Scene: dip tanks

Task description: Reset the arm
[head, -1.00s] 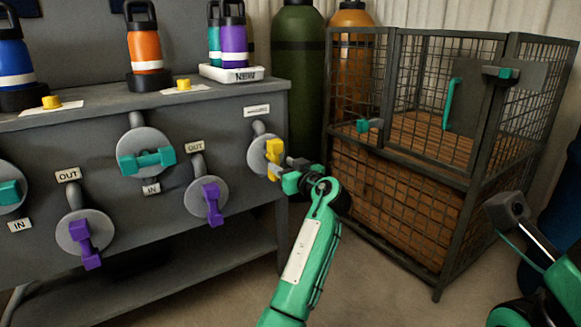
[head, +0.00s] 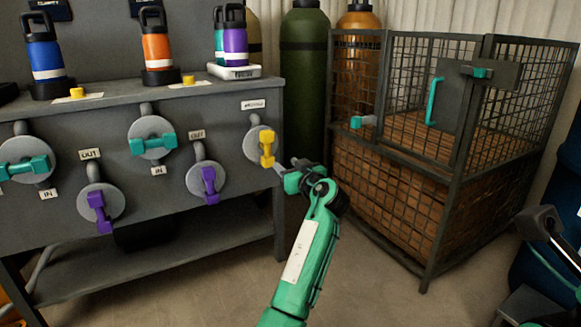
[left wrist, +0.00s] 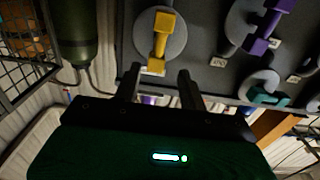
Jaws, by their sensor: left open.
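My left gripper (head: 293,172) is just right of and below the yellow valve handle (head: 266,147) on the grey bench front. A small gap shows between them, and the gripper holds nothing. In the left wrist view its two dark fingers (left wrist: 158,88) are spread apart. There the yellow handle (left wrist: 160,40) stands on its round grey disc beyond the fingertips, clear of them. At the right edge of the head view a dark part of my right arm (head: 541,222) shows, cut off by the frame. Its jaws cannot be made out.
The grey bench (head: 120,253) carries several teal and purple valve handles, with bottles on top. A green gas cylinder (head: 304,90) stands behind it. A wire cage (head: 428,190) with a teal-handled door stands right. Bare floor (head: 365,285) lies between bench and cage.

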